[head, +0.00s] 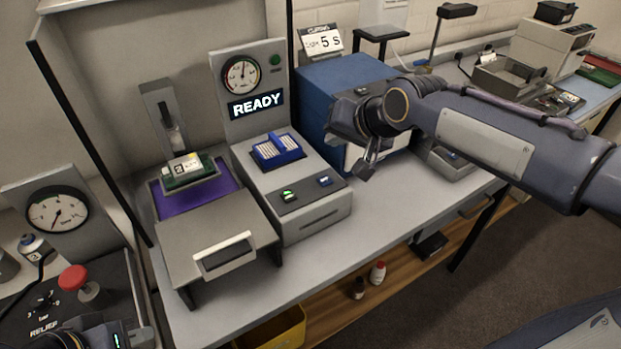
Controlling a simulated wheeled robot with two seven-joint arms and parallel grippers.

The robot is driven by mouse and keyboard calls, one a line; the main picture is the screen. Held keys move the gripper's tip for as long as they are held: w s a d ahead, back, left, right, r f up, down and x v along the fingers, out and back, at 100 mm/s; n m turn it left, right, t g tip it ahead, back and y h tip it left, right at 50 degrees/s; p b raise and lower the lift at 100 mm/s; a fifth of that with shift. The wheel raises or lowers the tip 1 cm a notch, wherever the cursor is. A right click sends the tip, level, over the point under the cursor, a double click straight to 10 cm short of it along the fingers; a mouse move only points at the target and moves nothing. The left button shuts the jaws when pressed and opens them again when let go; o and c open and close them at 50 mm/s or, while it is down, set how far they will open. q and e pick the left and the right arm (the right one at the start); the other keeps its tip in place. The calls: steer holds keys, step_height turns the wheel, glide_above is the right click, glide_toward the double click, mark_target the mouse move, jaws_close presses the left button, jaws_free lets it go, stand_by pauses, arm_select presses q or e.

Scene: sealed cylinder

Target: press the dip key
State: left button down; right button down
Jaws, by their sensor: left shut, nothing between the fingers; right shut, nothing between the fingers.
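The grey bench unit (330,212) has a sloped panel with two small dark keys. One key (288,196) has a green-and-white mark and the other key (324,181) has a blue mark. Their labels are too small to read, so I cannot tell which is the dip key. A blue rack (277,150) sits on the unit behind them. Its display (256,104) reads READY. My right gripper (366,172) is shut and empty, above and to the right of the keys, in front of the blue box. My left gripper's fingers do not show.
A blue box (338,80) with a "5 s" sign stands right of the unit. Left is a purple bath (221,184) with a grey front cover (207,240). A red knob (74,278) stands at far left. The bench strip (385,194) right of the unit is clear.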

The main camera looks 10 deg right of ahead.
mark_target(328, 183)
arm_select(q)
steer(key=shift+w+a, duration=0.1)
steer(key=shift+a, duration=0.1)
arm_select(e)
steer(key=shift+w+a+r, duration=0.15)
steer(key=shift+w+a, duration=0.35)
steer(key=shift+w, duration=0.1)
arm_select(q)
steer(key=shift+f, duration=0.1)
